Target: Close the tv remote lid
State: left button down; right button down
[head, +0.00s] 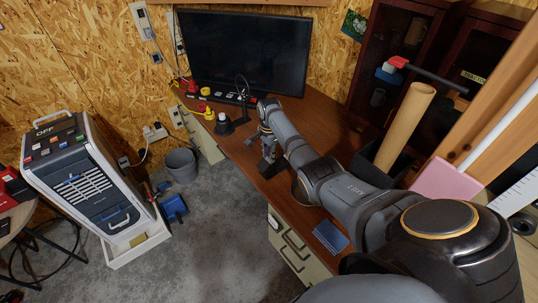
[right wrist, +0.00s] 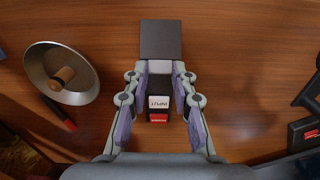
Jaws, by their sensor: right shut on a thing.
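The tv remote shows in the right wrist view as a part with a white button marked INPUT and a red button (right wrist: 158,108), between my right gripper's fingers. A dark square panel (right wrist: 160,40), seemingly its lid, lies just beyond the fingertips, with a pale strip at its near edge. I cannot tell the lid's exact angle. My right gripper (right wrist: 160,68) is shut with its fingertips at that pale strip. In the head view my right gripper (head: 267,140) points down at the desk's left edge, and a small dark thing stands below it. My left gripper is not in view.
The brown desk (head: 325,112) carries a monitor (head: 244,50) at the back and a blue pad (head: 331,236) near the front. A silver cone-shaped thing (right wrist: 45,68) lies left of the gripper in the wrist view; a black thing with a red label (right wrist: 303,131) is right.

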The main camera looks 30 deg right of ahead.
jog(key=shift+d+f, duration=0.1)
dwell(0.5)
jog(key=d+f+y+b, duration=0.1)
jog(key=b, duration=0.2)
jog(key=d+f+y+b, duration=0.1)
jog(key=y+b, duration=0.1)
jog(key=b, duration=0.1)
jog(key=shift+w+d, duration=0.1)
jog(key=shift+d, duration=0.1)
jog(key=shift+d+f+b, duration=0.2)
jog(key=shift+d+b, duration=0.1)
jog(key=shift+b, duration=0.6)
jog(key=shift+d+f+b, duration=0.6)
jog(key=shift+b, duration=0.4)
jog(key=c, duration=1.1)
grip_release()
jog(key=shift+d, duration=0.1)
